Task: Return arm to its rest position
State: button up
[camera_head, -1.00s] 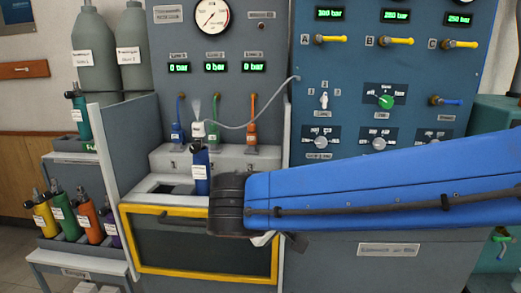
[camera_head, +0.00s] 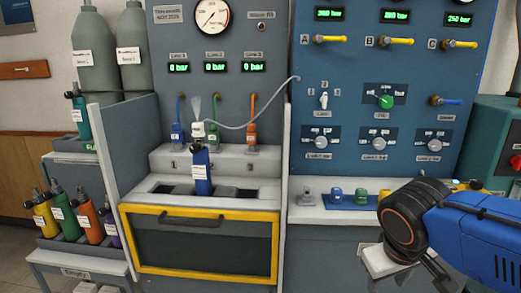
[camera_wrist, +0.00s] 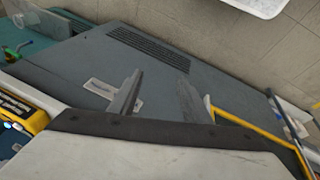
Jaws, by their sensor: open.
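My arm, with blue links and a dark round joint, is at the right of the head view, in front of the blue panel's lower part. My gripper (camera_wrist: 158,97) shows in the wrist view with two grey fingers apart and nothing between them. Below it in that view is a grey cabinet face with a label. In the head view, only part of the gripper shows, at the lower right below the dark joint; the fingertips are not clear there.
A blue cylinder (camera_head: 202,178) stands in the yellow-framed test bay (camera_head: 200,209), beneath a white hose connector (camera_head: 197,130). Several coloured cylinders stand in a rack (camera_head: 52,243) at left. A red button (camera_head: 515,162) is at far right.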

jog(key=shift+s+d+f+m+t+y, duration=0.25)
jog(key=shift+s+f+m+y, duration=0.1)
jog(key=shift+s, duration=0.25)
jog(key=shift+s+d+f+m+t+y, duration=0.2)
jog(key=shift+s+f+m+y, duration=0.1)
jog(key=shift+s, duration=0.35)
jog(key=shift+s+d+f+m+t+y, duration=0.25)
jog(key=shift+s+f+m+y, duration=0.1)
jog(key=shift+s, duration=0.25)
